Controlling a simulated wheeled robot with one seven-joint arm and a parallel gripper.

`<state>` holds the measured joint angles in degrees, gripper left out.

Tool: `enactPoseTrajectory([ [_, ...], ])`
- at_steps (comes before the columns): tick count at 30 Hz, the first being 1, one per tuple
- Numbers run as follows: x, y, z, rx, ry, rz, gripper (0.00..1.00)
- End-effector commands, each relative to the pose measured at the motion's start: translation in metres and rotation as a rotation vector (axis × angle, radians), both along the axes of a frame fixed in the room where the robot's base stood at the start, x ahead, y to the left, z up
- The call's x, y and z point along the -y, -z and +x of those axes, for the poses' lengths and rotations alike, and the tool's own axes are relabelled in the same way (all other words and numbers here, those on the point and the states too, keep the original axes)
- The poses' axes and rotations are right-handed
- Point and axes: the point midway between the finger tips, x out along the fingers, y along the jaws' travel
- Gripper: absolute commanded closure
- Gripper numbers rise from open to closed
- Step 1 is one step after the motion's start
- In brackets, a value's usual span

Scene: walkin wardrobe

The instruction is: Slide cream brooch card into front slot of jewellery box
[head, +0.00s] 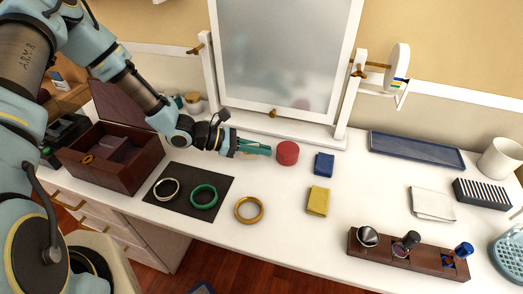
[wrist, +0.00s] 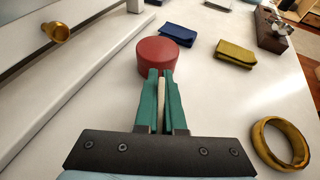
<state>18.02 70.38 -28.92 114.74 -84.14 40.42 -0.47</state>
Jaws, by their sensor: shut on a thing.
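My gripper (head: 262,148) has green fingers and is above the white tabletop, just left of a round red box. In the wrist view my gripper (wrist: 162,88) is shut on a thin cream piece, the cream brooch card (wrist: 161,105), seen edge-on between the fingers. Most of the card's face is hidden. The jewellery box (head: 125,174), dark reddish-brown wood, stands at the left of the table with its lid raised. It is well to the left of my gripper. Its inside shows compartments and pale pinkish pieces, but the front slot is not clear.
The red round box (head: 288,153) also shows just beyond my fingertips in the wrist view (wrist: 166,56). A dark mat (head: 184,209) with two rings lies between jewellery box and a gold ring (head: 249,209). A mirror (head: 280,60) stands behind. Blue (head: 324,164) and yellow (head: 318,201) pieces lie right.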

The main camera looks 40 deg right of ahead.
Motion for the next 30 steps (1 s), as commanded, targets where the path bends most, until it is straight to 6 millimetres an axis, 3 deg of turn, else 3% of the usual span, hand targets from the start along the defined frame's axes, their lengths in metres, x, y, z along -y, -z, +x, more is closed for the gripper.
enactPoseTrajectory([
  [4,0.0,0.012,-0.001,0.0,0.001,0.0,1.0],
  [16,0.0,0.019,0.0,0.0,0.001,0.0,1.0],
  [17,0.0,0.017,0.0,0.001,0.002,-0.001,0.9],
  [24,0.0,0.017,0.0,0.001,0.002,-0.001,0.64],
  [30,0.0,0.017,0.0,0.001,0.002,-0.001,0.64],
])
